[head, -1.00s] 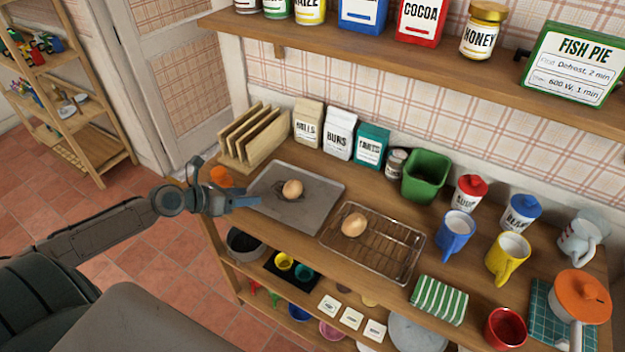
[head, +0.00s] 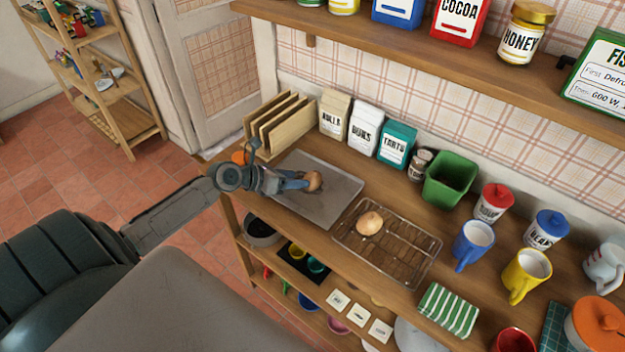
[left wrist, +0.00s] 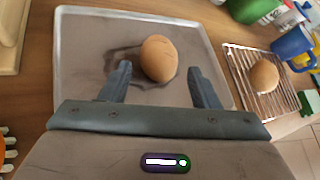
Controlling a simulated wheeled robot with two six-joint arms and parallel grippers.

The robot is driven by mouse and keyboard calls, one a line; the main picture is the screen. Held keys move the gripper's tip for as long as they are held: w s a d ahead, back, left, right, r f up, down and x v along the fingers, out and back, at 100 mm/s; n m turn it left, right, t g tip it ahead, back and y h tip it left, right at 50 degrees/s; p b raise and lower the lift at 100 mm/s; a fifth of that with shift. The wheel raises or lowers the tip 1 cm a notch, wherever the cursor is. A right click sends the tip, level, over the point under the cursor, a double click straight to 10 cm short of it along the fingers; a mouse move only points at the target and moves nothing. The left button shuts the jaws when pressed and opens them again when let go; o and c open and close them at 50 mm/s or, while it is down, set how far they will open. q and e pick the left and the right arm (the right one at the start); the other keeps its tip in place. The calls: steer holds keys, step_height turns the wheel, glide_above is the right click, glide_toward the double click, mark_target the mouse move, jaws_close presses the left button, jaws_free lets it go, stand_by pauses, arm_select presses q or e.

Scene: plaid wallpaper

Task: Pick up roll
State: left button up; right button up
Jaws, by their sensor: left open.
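A round brown roll (head: 313,182) sits on the grey baking tray (head: 335,203). My left gripper (head: 300,183) is open over the tray, with its fingertips close to this roll. In the left wrist view the roll (left wrist: 159,58) lies just ahead of and between the two spread fingers (left wrist: 158,84). Contact cannot be told. A second roll (head: 370,223) sits on the wire cooling rack (head: 410,244), right of the tray; it also shows in the left wrist view (left wrist: 264,76). My right gripper is not in view.
A wooden rack of upright boards (head: 278,122) stands behind the tray, beside paper packets (head: 363,128) and a green bin (head: 451,180). Blue (head: 473,245) and yellow (head: 526,275) mugs stand right of the rack. A shelf (head: 450,58) hangs above.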

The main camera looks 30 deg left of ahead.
mark_target(304, 178)
arm_select(q)
steer(key=p+x, duration=0.1)
steer(key=x, duration=0.4)
steer(key=shift+w+r, duration=0.1)
steer(key=shift+a, duration=0.1)
steer(key=c, duration=0.8)
